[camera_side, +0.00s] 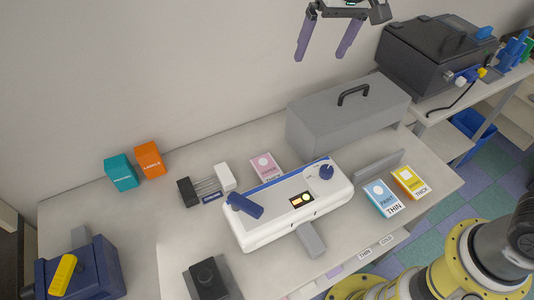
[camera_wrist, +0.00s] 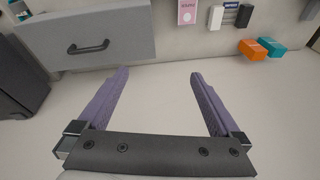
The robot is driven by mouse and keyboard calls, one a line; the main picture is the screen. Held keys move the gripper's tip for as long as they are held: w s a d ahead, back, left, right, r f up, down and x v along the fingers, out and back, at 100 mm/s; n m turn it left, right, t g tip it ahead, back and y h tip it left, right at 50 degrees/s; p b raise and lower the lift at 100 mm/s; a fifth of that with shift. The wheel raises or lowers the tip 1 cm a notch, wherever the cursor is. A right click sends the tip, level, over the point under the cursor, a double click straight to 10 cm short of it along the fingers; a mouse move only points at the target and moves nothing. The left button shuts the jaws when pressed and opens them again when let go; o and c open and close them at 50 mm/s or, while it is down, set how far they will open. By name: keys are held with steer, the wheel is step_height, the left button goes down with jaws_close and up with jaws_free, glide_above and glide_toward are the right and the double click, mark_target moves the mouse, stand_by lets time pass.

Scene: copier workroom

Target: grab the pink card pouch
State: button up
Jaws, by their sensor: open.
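The pink card pouch (camera_side: 266,167) lies on the table behind the white laminator-like machine (camera_side: 292,206), and the machine hides its lower part in the side view. The pouch also shows at the top of the wrist view (camera_wrist: 187,12), cut by the frame edge. My gripper (camera_side: 323,55) is high above the table, near the wall, up and to the right of the pouch in the side view. Its two purple fingers are wide apart with nothing between them, as the wrist view also shows (camera_wrist: 160,80).
A grey case (camera_side: 335,130) with a handle stands right of the pouch. A black and white rack (camera_side: 205,187) stands left of it. Blue (camera_side: 382,198) and yellow (camera_side: 410,182) pouches lie at the right. Teal (camera_side: 121,172) and orange (camera_side: 149,160) boxes stand at the left.

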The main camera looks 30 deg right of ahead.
steer(key=w+a+f+n+g, duration=0.15)
steer(key=w+a+f, duration=0.25)
steer(key=a+f, duration=0.55)
steer(key=g, duration=0.1)
glide_above(264, 163)
steer(key=shift+n+h, duration=0.25)
steer(key=shift+h, duration=0.15)
steer(key=f, duration=1.4)
steer(key=shift+s+d+f, duration=0.15)
steer(key=shift+s+f, duration=0.05)
steer(key=shift+s, duration=0.15)
steer(key=shift+w+a+f, duration=0.1)
steer(key=shift+w+f, duration=0.1)
steer(key=shift+f, duration=1.3)
steer(key=shift+w+a+f, duration=0.1)
steer(key=shift+w+f, duration=0.05)
steer(key=shift+f, duration=1.35)
steer(key=shift+f, duration=0.25)
steer(key=c, duration=1.3)
steer(key=shift+o, duration=0.2)
